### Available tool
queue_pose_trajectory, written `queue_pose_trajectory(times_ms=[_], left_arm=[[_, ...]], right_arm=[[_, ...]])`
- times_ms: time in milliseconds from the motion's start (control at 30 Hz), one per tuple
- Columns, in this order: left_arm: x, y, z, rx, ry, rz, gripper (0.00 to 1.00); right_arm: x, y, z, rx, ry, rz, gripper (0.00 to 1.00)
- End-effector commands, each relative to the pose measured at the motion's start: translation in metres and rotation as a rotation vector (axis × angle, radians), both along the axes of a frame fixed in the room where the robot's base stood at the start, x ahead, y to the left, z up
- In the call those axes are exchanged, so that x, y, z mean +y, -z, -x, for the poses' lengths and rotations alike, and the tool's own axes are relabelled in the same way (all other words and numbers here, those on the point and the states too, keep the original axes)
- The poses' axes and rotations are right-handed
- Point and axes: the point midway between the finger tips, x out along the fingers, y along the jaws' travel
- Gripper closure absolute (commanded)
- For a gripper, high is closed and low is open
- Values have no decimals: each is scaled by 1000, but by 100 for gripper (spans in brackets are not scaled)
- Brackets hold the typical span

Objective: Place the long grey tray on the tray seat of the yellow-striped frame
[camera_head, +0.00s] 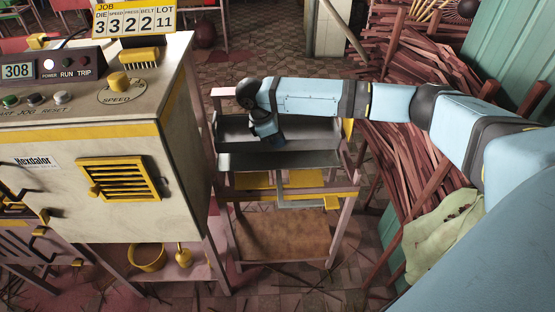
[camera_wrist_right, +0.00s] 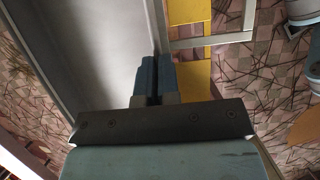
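The long grey tray (camera_head: 290,159) is in the middle of the head view, over the upper part of the yellow-striped frame (camera_head: 340,205). It fills the left of the wrist view (camera_wrist_right: 95,50). My right gripper (camera_head: 268,138) is at the tray's wall. In the wrist view its two fingers (camera_wrist_right: 155,72) are close together, with the tray's wall running between them. The frame's yellow strip (camera_wrist_right: 190,85) lies beyond, right of the fingers. Whether the tray touches the frame or hangs just above it, I cannot tell. The tray seat is largely hidden. My left gripper is not in view.
The cream machine (camera_head: 60,200) with a control panel stands close on the left. Bundles of reddish sticks (camera_head: 400,150) and a green cloth (camera_head: 440,235) are on the right. The frame has a brown lower shelf (camera_head: 280,235). Sticks litter the tiled floor.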

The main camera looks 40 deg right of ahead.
Motion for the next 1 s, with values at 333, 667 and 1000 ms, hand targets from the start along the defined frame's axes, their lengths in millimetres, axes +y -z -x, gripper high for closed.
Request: queue_pose_trajectory(times_ms=[333, 667, 1000], left_arm=[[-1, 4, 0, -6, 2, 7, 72], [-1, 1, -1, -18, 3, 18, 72], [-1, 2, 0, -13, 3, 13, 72]], right_arm=[[0, 35, 0, -1, 1, 1, 100], [0, 62, 0, -1, 1, 1, 100], [0, 65, 0, 0, 1, 0, 74]])
